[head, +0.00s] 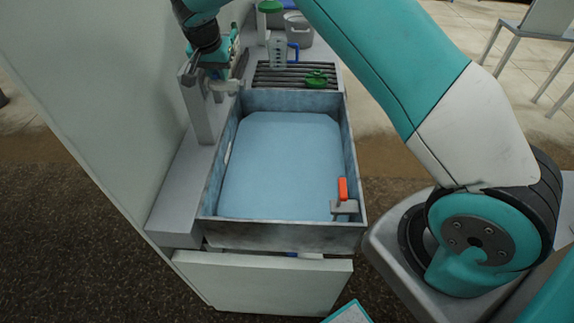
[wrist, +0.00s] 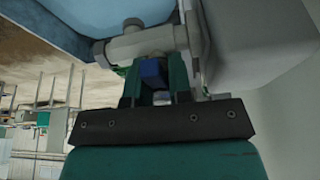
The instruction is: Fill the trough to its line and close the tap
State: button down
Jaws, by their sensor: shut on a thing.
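The trough (head: 282,236) is a grey open box holding pale blue water (head: 280,165), which covers its floor. A pale strip shows on its left inner wall; I cannot tell whether it is the fill line. The grey tap (head: 224,86) is at the trough's back left corner. My gripper (head: 212,66) is at the tap, partly hidden by my arm. In the wrist view my gripper (wrist: 156,80) has its two fingers on either side of the tap's blue handle (wrist: 152,70), shut on it. The grey tap body (wrist: 140,45) lies just beyond. I cannot see whether water is flowing.
An orange-red piece on a grey bracket (head: 343,195) sits at the trough's front right corner. Behind the trough are a dark slatted grate (head: 290,78) with a green item (head: 316,79), a clear jug (head: 277,52) and a grey bucket (head: 298,28). A pale wall panel stands left.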

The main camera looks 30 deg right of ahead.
jog(key=c, duration=0.9)
grip_release()
jog(key=shift+w+r+p, duration=0.1)
jog(key=shift+r+p, duration=0.3)
jog(key=shift+r, duration=0.15)
jog(key=shift+r+p, duration=2)
jog(key=shift+r, duration=1)
